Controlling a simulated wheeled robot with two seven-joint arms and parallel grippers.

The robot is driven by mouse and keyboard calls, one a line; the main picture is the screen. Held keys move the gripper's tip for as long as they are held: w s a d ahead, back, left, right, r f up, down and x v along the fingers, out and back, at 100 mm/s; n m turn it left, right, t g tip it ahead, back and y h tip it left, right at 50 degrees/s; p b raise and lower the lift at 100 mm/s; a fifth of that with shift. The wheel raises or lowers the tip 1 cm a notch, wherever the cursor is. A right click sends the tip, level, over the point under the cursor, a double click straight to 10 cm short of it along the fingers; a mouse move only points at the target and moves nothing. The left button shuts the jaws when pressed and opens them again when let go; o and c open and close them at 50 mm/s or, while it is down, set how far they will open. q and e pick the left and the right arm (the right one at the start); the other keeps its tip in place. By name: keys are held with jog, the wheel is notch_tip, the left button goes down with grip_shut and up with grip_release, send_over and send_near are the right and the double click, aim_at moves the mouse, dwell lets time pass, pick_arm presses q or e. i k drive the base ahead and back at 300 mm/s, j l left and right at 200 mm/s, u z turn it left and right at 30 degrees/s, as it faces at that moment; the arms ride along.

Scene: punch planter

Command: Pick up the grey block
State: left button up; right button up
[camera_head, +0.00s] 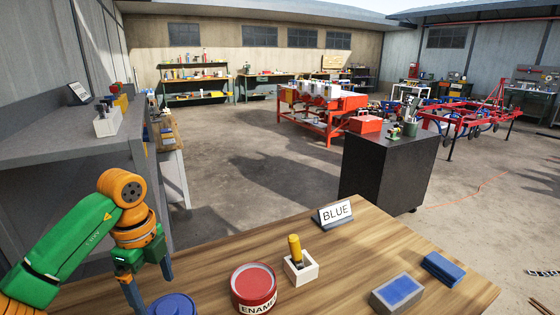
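A grey block (397,294) with a blue patch on its top lies on the wooden table (347,270), toward the front right. My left gripper (150,284) hangs over the table's left part, far to the left of the block. Its two fingers point down and stand apart with nothing between them. My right gripper does not show.
A blue block (444,269) lies right of the grey one. A red ENAMEL can (254,288), a blue lid (174,305), a white holder (301,268) with a yellow-handled tool (295,248) and a BLUE sign (333,214) stand on the table.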

aim_at(394, 296)
jog(key=k+l, duration=1.05)
jog(key=k, duration=0.05)
